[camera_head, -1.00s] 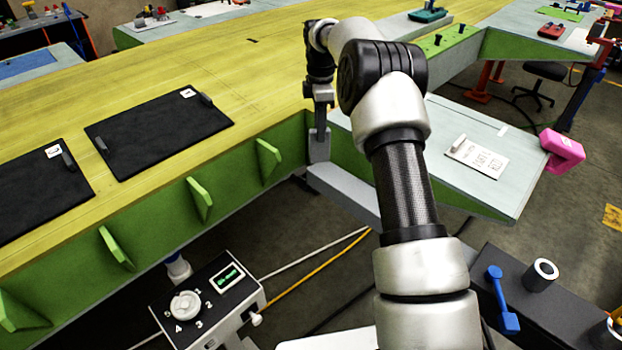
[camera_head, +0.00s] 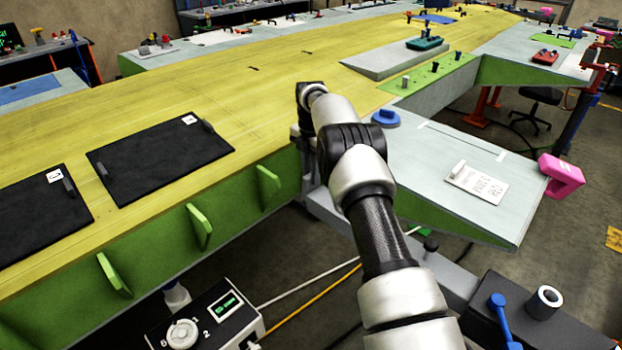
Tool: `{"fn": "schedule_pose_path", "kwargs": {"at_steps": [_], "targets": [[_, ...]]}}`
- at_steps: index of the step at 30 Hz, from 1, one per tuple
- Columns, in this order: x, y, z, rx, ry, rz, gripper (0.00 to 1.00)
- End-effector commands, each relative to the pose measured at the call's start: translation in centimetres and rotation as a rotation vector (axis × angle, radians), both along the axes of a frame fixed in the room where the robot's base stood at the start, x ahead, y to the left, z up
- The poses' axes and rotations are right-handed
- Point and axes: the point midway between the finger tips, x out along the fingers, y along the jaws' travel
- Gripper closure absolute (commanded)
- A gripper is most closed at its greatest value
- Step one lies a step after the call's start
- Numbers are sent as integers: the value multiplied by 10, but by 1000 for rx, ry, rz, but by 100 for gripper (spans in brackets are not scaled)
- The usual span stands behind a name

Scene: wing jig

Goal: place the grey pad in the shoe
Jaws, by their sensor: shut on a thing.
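My arm comes up from the bottom right, and its wrist is at the front edge of the yellow table (camera_head: 240,113). My gripper (camera_head: 299,137) points down there, partly hidden by my own arm. It is shut on the grey pad, but its fingertips and the pad's outline are not clear. Below the gripper is the near end of a grey beam (camera_head: 333,209), beside the green side of the table. I cannot make out the shoe clearly, or whether the pad touches it.
Black mats (camera_head: 160,158) lie on the table at left. A control box (camera_head: 207,318) stands at the lower front.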

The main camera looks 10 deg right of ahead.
Motion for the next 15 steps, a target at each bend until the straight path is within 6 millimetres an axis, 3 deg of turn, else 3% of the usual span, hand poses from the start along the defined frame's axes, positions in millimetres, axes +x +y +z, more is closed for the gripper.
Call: {"fn": "schedule_pose_path", "kwargs": {"at_steps": [3,15], "targets": [[0,0,-17,0,1,0,100],[0,0,-24,1,-1,0,100]]}}
